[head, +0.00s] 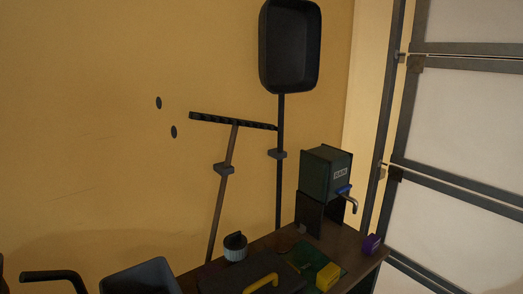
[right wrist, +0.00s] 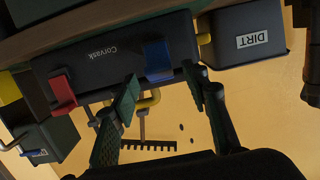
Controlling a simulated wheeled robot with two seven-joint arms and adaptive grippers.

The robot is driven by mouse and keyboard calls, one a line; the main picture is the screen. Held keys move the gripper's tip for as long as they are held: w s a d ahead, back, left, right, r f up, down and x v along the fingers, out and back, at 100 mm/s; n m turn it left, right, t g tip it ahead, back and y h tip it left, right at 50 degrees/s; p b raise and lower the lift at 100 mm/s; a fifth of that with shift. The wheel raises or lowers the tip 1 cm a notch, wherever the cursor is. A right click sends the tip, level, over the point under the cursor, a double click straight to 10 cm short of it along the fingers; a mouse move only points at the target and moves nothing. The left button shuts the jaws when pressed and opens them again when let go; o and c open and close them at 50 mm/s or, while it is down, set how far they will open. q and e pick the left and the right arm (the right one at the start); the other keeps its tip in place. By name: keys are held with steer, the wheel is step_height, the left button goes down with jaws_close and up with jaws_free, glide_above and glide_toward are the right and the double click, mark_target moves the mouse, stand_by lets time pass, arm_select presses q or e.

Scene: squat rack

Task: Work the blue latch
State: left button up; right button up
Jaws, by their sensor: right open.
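The blue latch (right wrist: 158,60) is on the front of a dark toolbox marked "Corvask" (right wrist: 105,62), beside a red latch (right wrist: 62,92), in the right wrist view. My right gripper (right wrist: 162,82) is open and empty. Its two green-padded fingers reach toward the toolbox, one to each side of the blue latch in the picture. Whether they touch the box I cannot tell. The toolbox lid (head: 225,283) and its yellow handle (head: 262,283) show at the bottom of the head view; the latches are hidden there. My left gripper is in neither view.
A dark bin marked "DIRT" (right wrist: 250,40) stands beside the toolbox; its tub also shows in the head view (head: 135,277). A green box with a tap (head: 327,172), a yellow block (head: 327,277) and a purple block (head: 371,243) are on the bench's right. A rake leans against the wall.

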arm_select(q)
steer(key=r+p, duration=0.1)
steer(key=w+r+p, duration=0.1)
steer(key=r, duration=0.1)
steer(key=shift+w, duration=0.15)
arm_select(e)
steer(key=v, duration=0.4)
steer(key=shift+s+d, duration=0.15)
steer(key=shift+s, duration=0.05)
